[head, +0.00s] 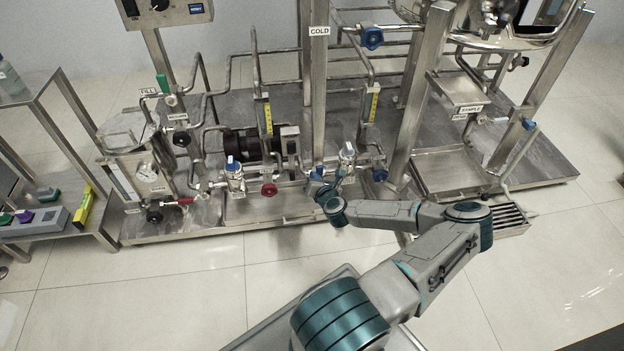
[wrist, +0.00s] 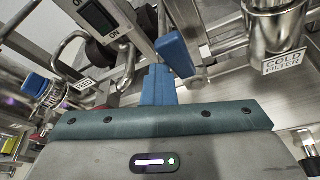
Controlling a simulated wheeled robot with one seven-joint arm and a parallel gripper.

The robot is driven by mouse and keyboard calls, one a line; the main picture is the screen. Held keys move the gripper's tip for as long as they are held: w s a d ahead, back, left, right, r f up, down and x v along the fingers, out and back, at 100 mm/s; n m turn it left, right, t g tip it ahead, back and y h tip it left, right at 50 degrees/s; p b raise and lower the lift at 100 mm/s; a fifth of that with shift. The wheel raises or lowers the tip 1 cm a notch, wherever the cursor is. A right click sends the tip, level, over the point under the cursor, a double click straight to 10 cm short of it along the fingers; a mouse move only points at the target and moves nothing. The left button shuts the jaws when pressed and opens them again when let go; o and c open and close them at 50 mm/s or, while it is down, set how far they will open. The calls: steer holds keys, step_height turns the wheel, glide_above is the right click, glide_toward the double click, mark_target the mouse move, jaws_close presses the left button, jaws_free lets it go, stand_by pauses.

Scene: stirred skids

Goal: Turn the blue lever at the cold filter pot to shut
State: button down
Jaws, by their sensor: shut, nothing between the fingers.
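The blue lever (wrist: 175,53) lies slanted just beyond my fingertips in the wrist view. The cold filter pot (wrist: 275,28), a metal cup with a "COLD FILTER" label, is to its right. My gripper (wrist: 157,72) is shut and empty, with its blue fingers close to the lever's left part. I cannot tell whether they touch it. In the head view the pot (head: 347,160) stands at the skid's front edge, and the lever (head: 317,173) is small beside it. My gripper partly covers this area.
Another filter pot (head: 235,174) and a red knob (head: 269,190) are to the left along the skid front. Pipes and a steel post (head: 314,90) marked "COLD" stand behind. A blue valve handle (head: 371,38) is higher up. The floor in front is clear at left.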

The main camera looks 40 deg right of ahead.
steer(key=shift+s+d+r+h, duration=0.15)
steer(key=shift+d+h, duration=0.15)
steer(key=shift+d, duration=0.4)
steer(key=s+a+p, duration=0.2)
steer(key=s+a, duration=0.4)
steer(key=s, duration=0.1)
steer(key=shift+s+a+f+p, duration=0.15)
steer(key=shift+s+f+p, duration=0.05)
steer(key=shift+s+p, duration=0.2)
stand_by(1.0)
